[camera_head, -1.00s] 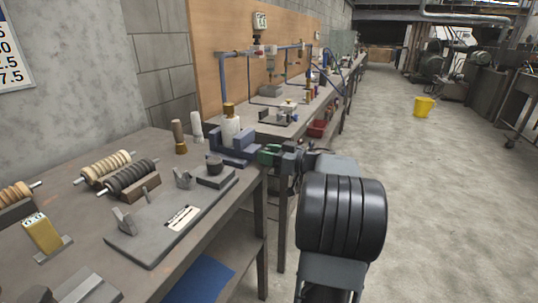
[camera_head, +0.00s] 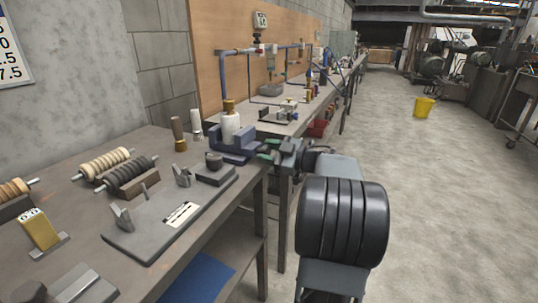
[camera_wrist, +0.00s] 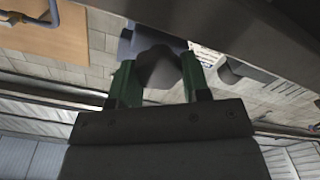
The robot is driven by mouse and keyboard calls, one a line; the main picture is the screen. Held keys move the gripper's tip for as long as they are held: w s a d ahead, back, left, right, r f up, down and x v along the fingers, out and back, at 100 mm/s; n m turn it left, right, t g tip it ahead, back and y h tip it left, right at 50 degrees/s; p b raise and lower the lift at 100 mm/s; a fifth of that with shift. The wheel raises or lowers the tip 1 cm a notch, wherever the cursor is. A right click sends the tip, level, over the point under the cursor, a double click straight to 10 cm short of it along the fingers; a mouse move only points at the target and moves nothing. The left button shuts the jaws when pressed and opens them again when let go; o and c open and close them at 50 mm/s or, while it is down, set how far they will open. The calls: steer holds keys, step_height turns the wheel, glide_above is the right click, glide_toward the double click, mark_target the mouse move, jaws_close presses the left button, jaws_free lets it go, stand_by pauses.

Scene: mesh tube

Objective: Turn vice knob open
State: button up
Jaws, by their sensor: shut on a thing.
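The blue vice (camera_head: 236,152) stands on the bench near its right edge. A white cylinder with a brass-coloured top (camera_head: 230,124) stands upright between its jaws; whether they clamp it, I cannot tell. My gripper (camera_head: 267,149) is at the vice's right end, its green fingers pointing left. In the wrist view, my gripper (camera_wrist: 155,80) is shut on a dark rounded vice knob (camera_wrist: 158,68), with one green finger on each side. Blue vice parts (camera_wrist: 128,42) show behind the knob. In the head view the fingers largely hide the knob.
A grey plate fixture (camera_head: 150,232) lies on the bench left of the vice. Ribbed rollers (camera_head: 126,174) and a yellow block (camera_head: 40,230) are further left. More equipment lines the bench behind. The floor at right is open, with a yellow bucket (camera_head: 424,107) far off.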

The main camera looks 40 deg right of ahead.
steer(key=n+b, duration=0.1)
steer(key=n, duration=0.1)
steer(key=n+b, duration=0.2)
steer(key=n, duration=0.1)
steer(key=shift+a+f, duration=0.1)
steer(key=shift+f, duration=0.1)
steer(key=shift+n+b, duration=1.1)
steer(key=shift+n, duration=0.7)
steer(key=shift+r, duration=0.1)
steer(key=o, duration=0.9)
steer(key=shift+o, duration=0.2)
steer(key=shift+f, duration=0.25)
